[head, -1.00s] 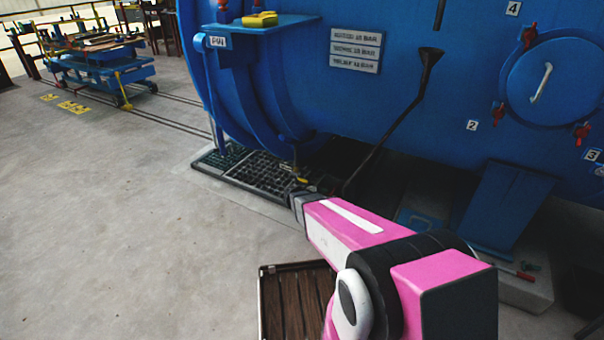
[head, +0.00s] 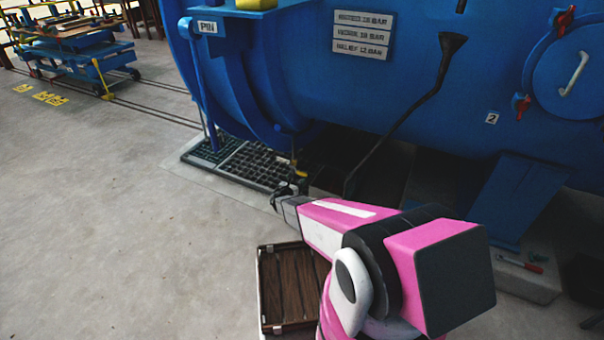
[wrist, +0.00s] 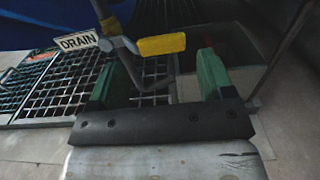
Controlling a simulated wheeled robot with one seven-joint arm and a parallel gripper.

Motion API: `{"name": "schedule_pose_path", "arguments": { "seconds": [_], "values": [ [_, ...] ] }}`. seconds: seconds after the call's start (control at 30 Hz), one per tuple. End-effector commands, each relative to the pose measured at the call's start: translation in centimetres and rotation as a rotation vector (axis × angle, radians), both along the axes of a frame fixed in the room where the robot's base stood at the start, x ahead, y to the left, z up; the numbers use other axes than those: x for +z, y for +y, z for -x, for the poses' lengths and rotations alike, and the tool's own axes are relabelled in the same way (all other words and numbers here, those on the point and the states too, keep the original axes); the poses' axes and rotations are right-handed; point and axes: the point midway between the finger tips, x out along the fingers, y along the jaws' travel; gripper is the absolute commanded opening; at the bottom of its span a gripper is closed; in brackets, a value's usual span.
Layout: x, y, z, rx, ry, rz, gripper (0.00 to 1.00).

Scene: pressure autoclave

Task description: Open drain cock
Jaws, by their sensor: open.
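The drain cock has a yellow lever handle (wrist: 162,44) on a grey metal valve body (wrist: 122,45), below the blue vessel. A white DRAIN tag (wrist: 77,41) hangs at its left. In the head view the yellow handle (head: 299,174) is small, above the edge of the floor grate. My gripper (wrist: 160,62) is open, with green fingers either side of the view. The handle lies across the gap between the fingertips, apparently just ahead of them. I cannot tell whether either finger touches it. In the head view my gripper (head: 284,192) is small and dark, close to the cock.
The blue vessel (head: 410,90) fills the back, with a black funnel pipe (head: 410,105) slanting down right of the cock. A floor grate (head: 245,165) lies under it. A wooden crate (head: 268,290) stands by my arm.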

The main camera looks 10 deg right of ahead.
Motion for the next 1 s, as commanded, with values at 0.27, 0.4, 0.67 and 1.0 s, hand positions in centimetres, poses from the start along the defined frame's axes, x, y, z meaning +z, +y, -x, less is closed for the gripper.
{"name": "schedule_pose_path", "arguments": {
  "seconds": [0.27, 0.4, 0.67, 1.0],
  "values": [
    [-0.1, -2.8, -3.9, -0.003, -0.001, -0.001, 0.74],
    [-0.1, -3.6, -5.0, -0.002, -0.001, -0.002, 0.74],
    [0.0, -4.0, -5.4, -0.001, 0.0, -0.002, 0.74],
    [0.0, -4.0, -5.4, -0.002, 0.0, -0.002, 0.21]
  ]
}}
